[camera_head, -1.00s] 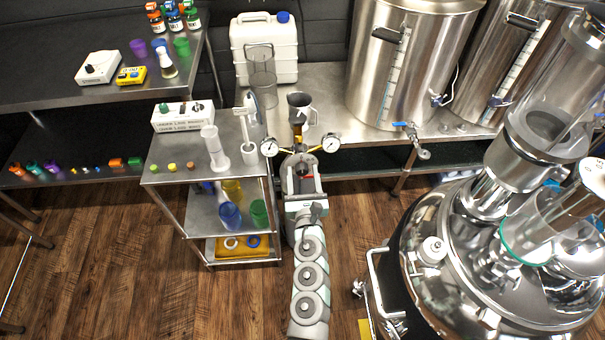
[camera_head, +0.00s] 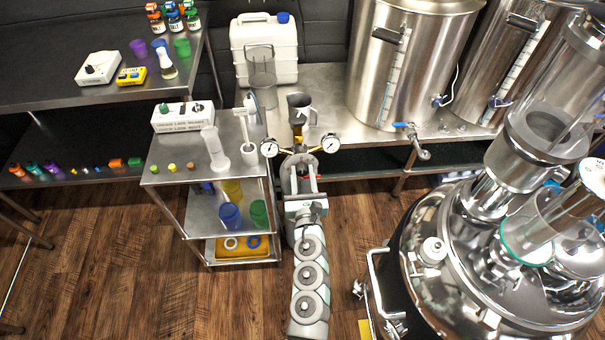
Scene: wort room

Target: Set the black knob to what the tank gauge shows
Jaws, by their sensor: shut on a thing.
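Two white-faced dial gauges stand on a brass regulator at the front edge of the steel bench, a left gauge (camera_head: 269,148) and a right gauge (camera_head: 331,144). Their needles are too small to read, and no marking shows which is the tank gauge. My gripper (camera_head: 300,170) reaches up from below to the regulator front, between and just below the gauges. Its fingers are close together at the regulator. The black knob cannot be made out; it seems hidden between my fingertips.
A steel cart (camera_head: 208,200) with cylinders and cups is close on the left. Large shiny tank equipment (camera_head: 480,265) fills the right. A kettle tap (camera_head: 417,146) juts out right of the gauges.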

